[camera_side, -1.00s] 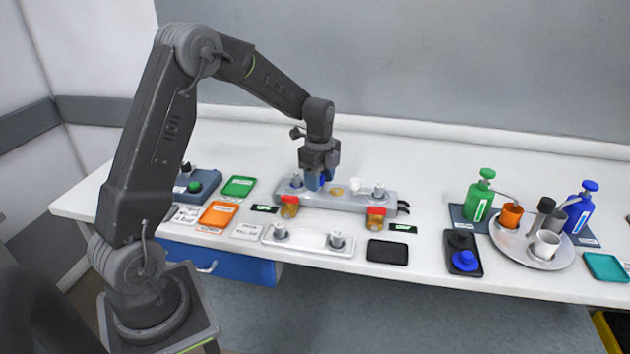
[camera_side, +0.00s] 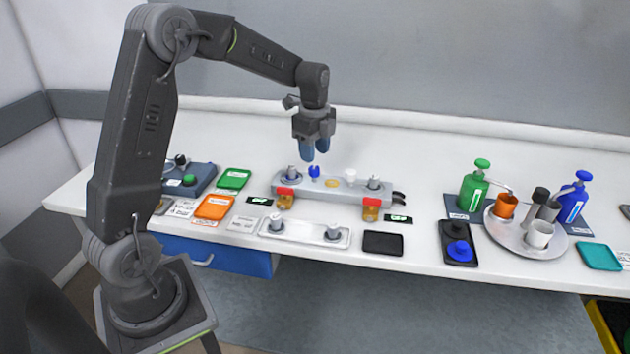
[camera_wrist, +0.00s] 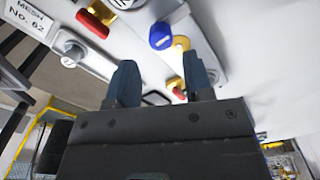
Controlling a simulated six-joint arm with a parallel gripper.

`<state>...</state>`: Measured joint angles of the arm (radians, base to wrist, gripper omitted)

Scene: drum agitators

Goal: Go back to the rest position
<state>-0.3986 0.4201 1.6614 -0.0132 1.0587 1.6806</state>
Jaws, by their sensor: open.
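My gripper (camera_side: 315,148) is open and empty, held above the grey agitator fixture (camera_side: 332,188) in the side view. Its two blue fingers point down, apart from everything below. A small blue knob (camera_side: 314,171) stands on the fixture just under the fingers. In the wrist view my gripper's fingers (camera_wrist: 160,82) are spread with nothing held between them. The blue knob also shows in the wrist view (camera_wrist: 161,36), beyond the fingers.
A white plate with two metal posts (camera_side: 303,233) lies in front of the fixture. Green (camera_side: 233,180) and orange (camera_side: 214,207) trays lie left. A round tray (camera_side: 497,232) with cups, green (camera_side: 474,187) and blue (camera_side: 573,200) pump bottles stand right. The table behind the fixture is clear.

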